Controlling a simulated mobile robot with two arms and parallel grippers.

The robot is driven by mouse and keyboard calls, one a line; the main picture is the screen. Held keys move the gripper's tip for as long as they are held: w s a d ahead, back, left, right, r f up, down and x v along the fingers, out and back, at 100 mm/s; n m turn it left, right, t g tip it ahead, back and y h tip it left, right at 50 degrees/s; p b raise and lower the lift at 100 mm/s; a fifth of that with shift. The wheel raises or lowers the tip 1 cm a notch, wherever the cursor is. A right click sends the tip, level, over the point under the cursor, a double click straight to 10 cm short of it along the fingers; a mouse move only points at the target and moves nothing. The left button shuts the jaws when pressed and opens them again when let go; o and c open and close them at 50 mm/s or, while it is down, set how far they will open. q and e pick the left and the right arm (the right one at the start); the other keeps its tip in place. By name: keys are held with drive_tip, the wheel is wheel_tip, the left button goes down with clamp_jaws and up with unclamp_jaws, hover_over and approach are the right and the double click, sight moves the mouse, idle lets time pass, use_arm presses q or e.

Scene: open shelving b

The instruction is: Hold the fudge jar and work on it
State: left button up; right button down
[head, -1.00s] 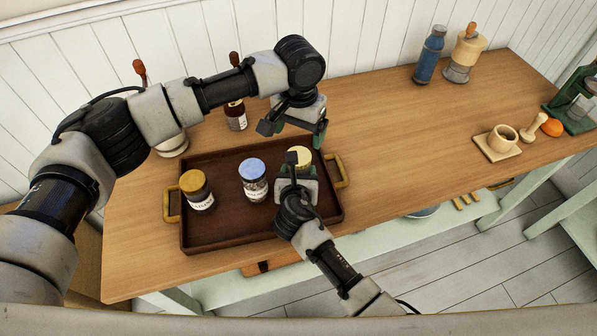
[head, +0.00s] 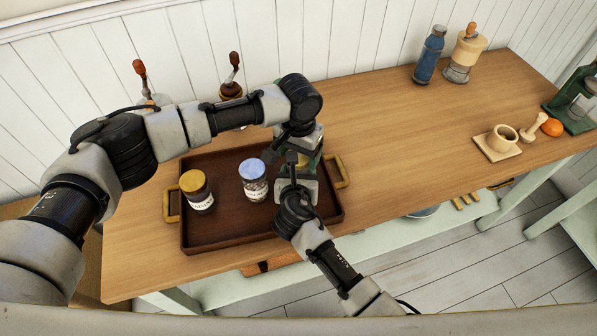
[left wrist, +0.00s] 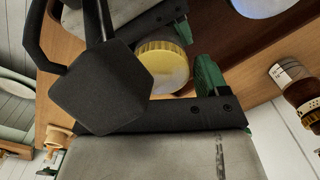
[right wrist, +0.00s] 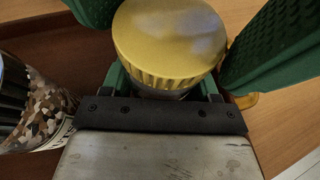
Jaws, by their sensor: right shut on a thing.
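The jar with the yellow ribbed lid stands at the right end of the brown tray (head: 232,238). My right gripper (head: 300,172) is shut around it from the front. The right wrist view shows its lid (right wrist: 170,42) between the green finger pads. No label shows on this jar, so I cannot read whether it says fudge. My left gripper (head: 294,158) is open, just above and behind the jar. In the left wrist view, the lid (left wrist: 163,65) lies between its spread fingers. I cannot tell whether they touch it.
A blue-lidded jar (head: 253,182) stands left of the held jar, with a gold-lidded jar (head: 197,190) farther left. A brown grinder (head: 231,92) stands behind the tray. A mortar (head: 502,138) is far right; the table between is clear.

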use_arm(q)
drive_tip(key=c, duration=0.6)
drive_tip(key=shift+m, duration=1.7)
drive_tip(key=shift+c, duration=0.2)
drive_tip(key=o, duration=1)
drive_tip(key=shift+r, duration=2.3)
